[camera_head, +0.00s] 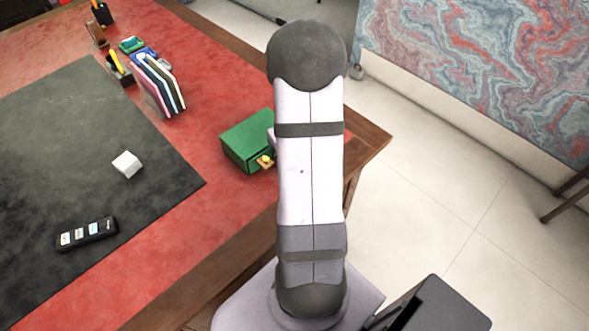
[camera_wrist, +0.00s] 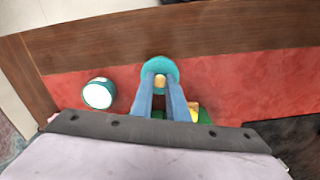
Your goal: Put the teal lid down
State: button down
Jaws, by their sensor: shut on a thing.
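In the wrist view, the teal lid (camera_wrist: 160,63) is a round disc with a tan knob in its middle. My gripper (camera_wrist: 161,84) is shut on the lid at its knob. The lid appears over the red desk top; I cannot tell how high it is. A round teal container (camera_wrist: 98,107) with a white inside stands to the left of the lid, apart from it. In the head view my arm hides the gripper, the lid and the container.
A green box (camera_head: 245,142) with a small yellow thing at its front (camera_head: 265,161) is beside my arm. Files (camera_head: 158,85), a white block (camera_head: 127,164) and a remote (camera_head: 87,234) are farther left. Red desk (camera_wrist: 235,80) right of the lid is clear, up to the wooden edge (camera_wrist: 190,33).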

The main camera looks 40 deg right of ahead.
jog(key=shift+f+p, duration=0.3)
jog(key=shift+f, duration=1.75)
jog(key=shift+f, duration=0.1)
jog(key=shift+f, duration=0.1)
jog(key=c, duration=1.7)
grip_release()
notch_tip(320, 180, up, 12)
jog(key=shift+r+b, duration=0.2)
jog(key=shift+b, duration=0.7)
